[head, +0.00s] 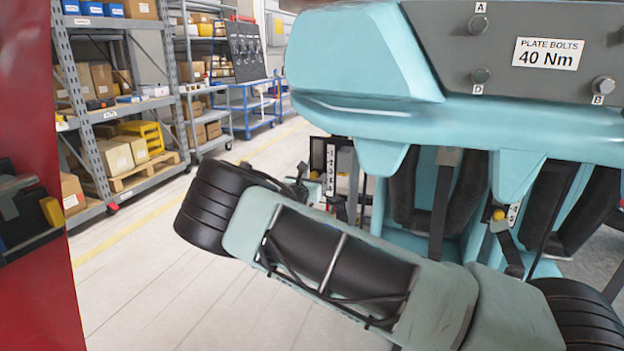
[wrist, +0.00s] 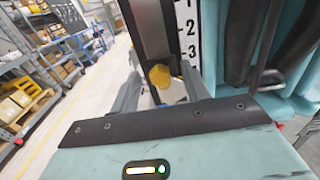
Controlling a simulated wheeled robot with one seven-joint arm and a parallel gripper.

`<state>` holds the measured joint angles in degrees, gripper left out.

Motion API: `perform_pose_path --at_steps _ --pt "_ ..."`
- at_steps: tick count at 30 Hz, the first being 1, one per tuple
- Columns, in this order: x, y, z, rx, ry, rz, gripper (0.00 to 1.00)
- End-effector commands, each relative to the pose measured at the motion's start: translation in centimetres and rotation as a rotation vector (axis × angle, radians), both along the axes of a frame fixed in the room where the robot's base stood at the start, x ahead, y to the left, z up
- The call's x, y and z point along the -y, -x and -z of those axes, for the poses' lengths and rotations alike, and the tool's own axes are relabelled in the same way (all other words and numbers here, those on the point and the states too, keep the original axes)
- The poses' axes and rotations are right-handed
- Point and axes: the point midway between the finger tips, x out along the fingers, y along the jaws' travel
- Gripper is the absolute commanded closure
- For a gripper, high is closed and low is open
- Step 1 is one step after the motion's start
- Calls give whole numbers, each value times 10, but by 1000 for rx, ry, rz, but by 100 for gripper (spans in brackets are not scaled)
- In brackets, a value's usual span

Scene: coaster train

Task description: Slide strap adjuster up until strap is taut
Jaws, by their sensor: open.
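A yellow knob (wrist: 159,76), which looks like the strap adjuster, sits on a dark upright strap or rail (wrist: 147,25) in the wrist view. A white scale plate (wrist: 188,38) marked 1, 2, 3 stands just right of it, and the knob is level with or below the 3. My gripper (wrist: 162,84) is open, with one grey finger on each side of the knob. I cannot tell whether either finger touches it. In the head view the scale (head: 331,168) and small knob (head: 314,175) show behind my arm, which hides most of the gripper.
The teal coaster car (head: 360,60) with dark seat padding (head: 467,185) fills the right. Shelving (head: 115,100) stands at the back left, a red surface (head: 35,290) at the left edge. The floor between is clear.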

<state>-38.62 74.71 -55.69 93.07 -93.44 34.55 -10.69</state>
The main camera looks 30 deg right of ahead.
Motion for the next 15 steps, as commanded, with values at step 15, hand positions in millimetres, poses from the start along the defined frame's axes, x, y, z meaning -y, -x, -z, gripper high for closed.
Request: perform_pose_path --at_steps 15 --pt "0 0 -24 1 0 0 100"
